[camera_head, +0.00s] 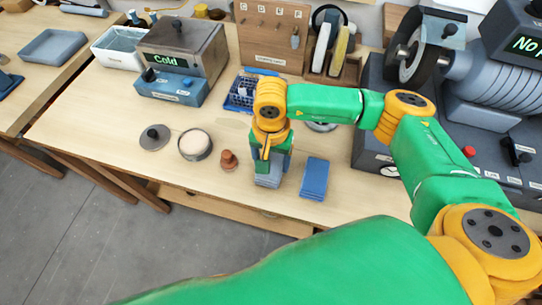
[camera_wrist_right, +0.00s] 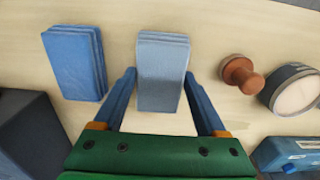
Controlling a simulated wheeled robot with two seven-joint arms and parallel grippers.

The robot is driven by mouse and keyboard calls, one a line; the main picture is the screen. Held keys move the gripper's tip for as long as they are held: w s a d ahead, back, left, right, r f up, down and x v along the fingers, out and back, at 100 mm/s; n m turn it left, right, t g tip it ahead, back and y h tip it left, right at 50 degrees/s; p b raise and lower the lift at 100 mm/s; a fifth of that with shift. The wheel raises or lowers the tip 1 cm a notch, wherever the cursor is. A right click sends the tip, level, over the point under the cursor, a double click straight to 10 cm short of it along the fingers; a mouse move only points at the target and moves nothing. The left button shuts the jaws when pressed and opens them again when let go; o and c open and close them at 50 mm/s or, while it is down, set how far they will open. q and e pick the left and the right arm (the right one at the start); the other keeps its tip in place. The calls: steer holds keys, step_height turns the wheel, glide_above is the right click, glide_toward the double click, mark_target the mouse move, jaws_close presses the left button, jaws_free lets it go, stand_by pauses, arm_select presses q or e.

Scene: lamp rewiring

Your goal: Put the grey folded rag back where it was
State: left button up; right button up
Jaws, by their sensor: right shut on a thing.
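The grey folded rag (camera_head: 268,181) is a pale blue-grey layered block low at the front of the workbench. My right gripper (camera_head: 272,168) points down over it and is shut on it. In the right wrist view the grey rag (camera_wrist_right: 161,62) lies between the two blue fingers (camera_wrist_right: 160,82). I cannot tell whether it touches the bench or hangs just above it. A blue folded rag (camera_head: 314,178) lies on the bench to its right, apart from it; it also shows in the right wrist view (camera_wrist_right: 75,62). My left gripper is not in view.
A small brown stamp-like knob (camera_head: 229,160), a round tin (camera_head: 195,145) and its dark lid (camera_head: 154,137) stand left of the rag. A blue tray (camera_head: 239,95) is behind my wrist. A grinder machine (camera_head: 460,85) fills the right. Bare bench lies at front left.

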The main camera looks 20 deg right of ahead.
steer(key=shift+f, duration=0.3)
steer(key=shift+f+b, duration=0.35)
steer(key=o, duration=1.2)
steer(key=shift+o, duration=0.2)
steer(key=shift+r+p, duration=0.35)
steer(key=shift+w+r+b, duration=0.1)
steer(key=shift+r+b, duration=0.15)
steer(key=shift+b, duration=0.1)
arm_select(q)
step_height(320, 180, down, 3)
steer(key=b, duration=0.3)
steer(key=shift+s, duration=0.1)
arm_select(e)
step_height(320, 180, up, 11)
steer(key=shift+r, duration=0.15)
